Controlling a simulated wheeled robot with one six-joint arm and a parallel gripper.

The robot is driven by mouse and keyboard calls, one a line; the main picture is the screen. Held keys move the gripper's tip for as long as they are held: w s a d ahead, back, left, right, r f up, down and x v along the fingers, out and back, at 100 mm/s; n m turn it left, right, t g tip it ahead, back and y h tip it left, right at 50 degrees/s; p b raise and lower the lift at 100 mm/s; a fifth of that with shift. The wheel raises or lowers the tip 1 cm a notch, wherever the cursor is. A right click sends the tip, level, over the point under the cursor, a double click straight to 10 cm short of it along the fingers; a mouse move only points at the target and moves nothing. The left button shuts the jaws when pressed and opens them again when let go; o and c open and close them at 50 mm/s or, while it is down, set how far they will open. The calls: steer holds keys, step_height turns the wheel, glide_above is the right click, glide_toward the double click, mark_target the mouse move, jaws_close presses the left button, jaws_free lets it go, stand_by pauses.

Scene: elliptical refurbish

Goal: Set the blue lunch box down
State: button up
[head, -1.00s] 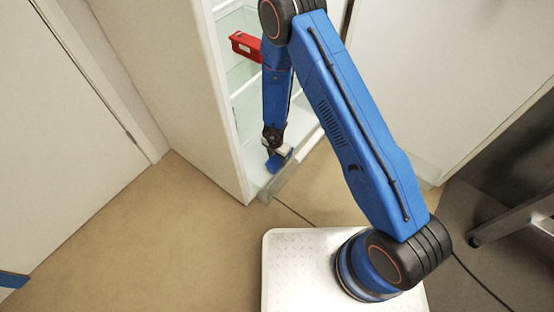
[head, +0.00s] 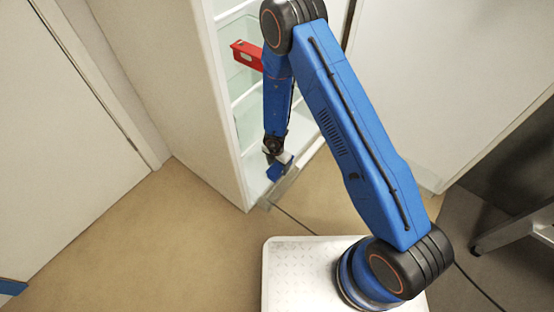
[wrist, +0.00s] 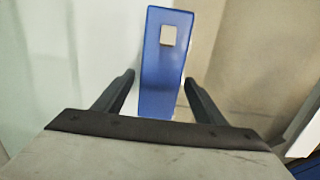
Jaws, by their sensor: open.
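The blue lunch box (head: 279,172) is at the bottom of the open fridge cabinet, by its front edge, just below my gripper (head: 276,157). In the wrist view the lunch box (wrist: 163,60) is a narrow blue block with a small pale square near its top. My gripper (wrist: 159,82) is open, with one dark finger on each side of the box and a small gap visible at the fingertips. The head view is too small to tell exactly how the box rests on the shelf.
A red box (head: 246,55) sits on a higher shelf of the fridge (head: 228,100), partly behind my arm. The fridge's side wall stands close on the left. The brown floor (head: 160,235) in front is clear apart from a thin cable.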

step_height(320, 180, up, 12)
steer(key=shift+s+a+f, duration=0.2)
steer(key=shift+s+a, duration=0.05)
steer(key=shift+s, duration=0.05)
stand_by(0.3)
